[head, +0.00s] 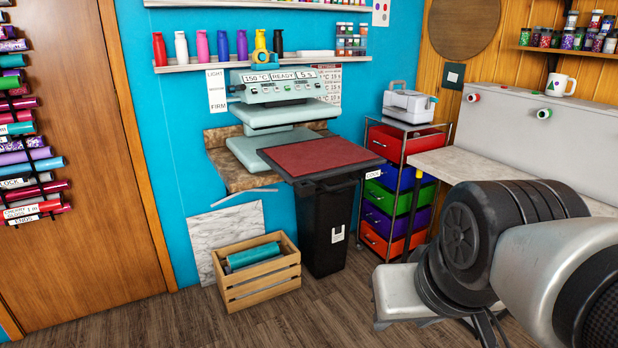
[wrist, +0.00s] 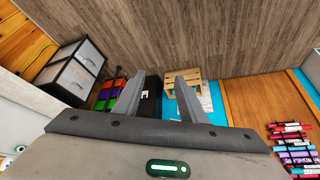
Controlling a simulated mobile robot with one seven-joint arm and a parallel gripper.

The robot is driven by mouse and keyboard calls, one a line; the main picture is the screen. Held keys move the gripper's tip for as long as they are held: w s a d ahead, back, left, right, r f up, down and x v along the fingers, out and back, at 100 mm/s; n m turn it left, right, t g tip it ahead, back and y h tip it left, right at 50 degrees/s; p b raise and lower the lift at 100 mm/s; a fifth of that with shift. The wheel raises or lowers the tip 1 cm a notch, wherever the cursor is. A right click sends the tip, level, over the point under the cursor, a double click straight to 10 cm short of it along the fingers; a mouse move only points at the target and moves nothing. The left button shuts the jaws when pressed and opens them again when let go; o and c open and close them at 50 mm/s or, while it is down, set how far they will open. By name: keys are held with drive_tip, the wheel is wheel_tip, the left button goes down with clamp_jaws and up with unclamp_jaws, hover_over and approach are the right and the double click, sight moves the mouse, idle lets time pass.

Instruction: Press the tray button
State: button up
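The heat press (head: 275,88) stands at the back against the blue wall, its display reading 150 °C, READY and 5 s. A dark tray with a red pad (head: 318,155) sits in front of it, above a black bin (head: 328,228). I cannot pick out a tray button; details on the press are too small. My gripper (wrist: 160,80) shows in the wrist view with its two fingers apart and nothing between them. It is far from the press; the black bin shows in the background between the fingers. The gripper is not visible in the head view.
A wooden crate (head: 258,283) with rolls sits on the floor left of the bin. A coloured drawer cart (head: 391,155) stands to its right. A light worktop (head: 470,167) is at the right. Vinyl rolls (head: 22,150) hang at the left. Wood floor in front is clear.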

drive_tip(key=shift+c, duration=0.3)
clamp_jaws()
idle(1.6)
